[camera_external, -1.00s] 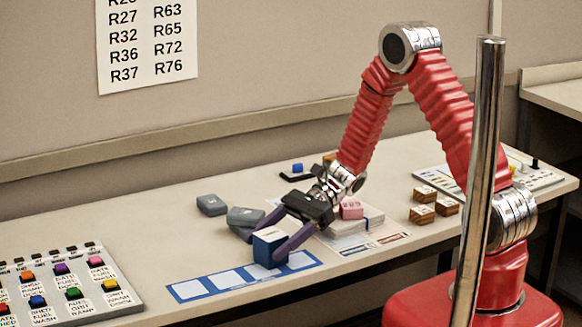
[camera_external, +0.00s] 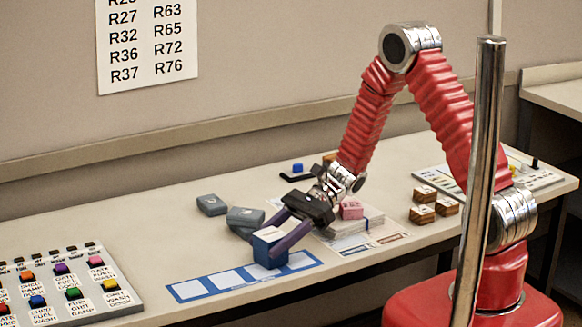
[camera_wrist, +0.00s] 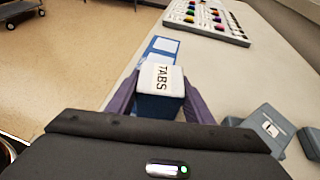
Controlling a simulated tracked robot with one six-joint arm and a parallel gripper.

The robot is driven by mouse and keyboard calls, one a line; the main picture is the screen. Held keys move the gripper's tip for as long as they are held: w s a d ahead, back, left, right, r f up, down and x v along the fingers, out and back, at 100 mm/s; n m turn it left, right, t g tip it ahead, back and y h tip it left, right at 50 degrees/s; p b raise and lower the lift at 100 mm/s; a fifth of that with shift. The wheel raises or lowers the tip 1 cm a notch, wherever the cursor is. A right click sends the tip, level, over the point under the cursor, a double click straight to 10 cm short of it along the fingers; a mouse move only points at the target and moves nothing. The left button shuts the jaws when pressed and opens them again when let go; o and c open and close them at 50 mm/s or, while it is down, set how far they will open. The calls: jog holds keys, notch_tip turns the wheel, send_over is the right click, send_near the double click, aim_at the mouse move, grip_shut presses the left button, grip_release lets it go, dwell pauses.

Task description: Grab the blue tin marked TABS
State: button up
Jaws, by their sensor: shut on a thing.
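The blue tin (camera_external: 267,251) has a pale top and stands at the right part of the blue-bordered strip on the desk. In the wrist view the tin (camera_wrist: 160,81) shows its white top marked TABS. My gripper (camera_external: 274,248) has its two purple fingers closed on the tin's sides. In the wrist view the fingers of my gripper (camera_wrist: 159,97) lie against the tin on both sides. The tin looks upright; I cannot tell whether its base touches the strip.
The blue-bordered strip (camera_external: 190,290) has white squares. Grey tins (camera_external: 211,205) lie behind and left of my gripper. A pink block (camera_external: 351,208) sits on papers to the right, with several wooden blocks (camera_external: 422,214) beyond. A button panel (camera_external: 70,285) stands at the left.

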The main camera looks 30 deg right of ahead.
aim_at(271, 234)
jog(key=shift+r, duration=0.1)
jog(key=shift+c, duration=0.2)
notch_tip(271, 234, up, 10)
jog(key=shift+f, duration=0.1)
dwell(0.6)
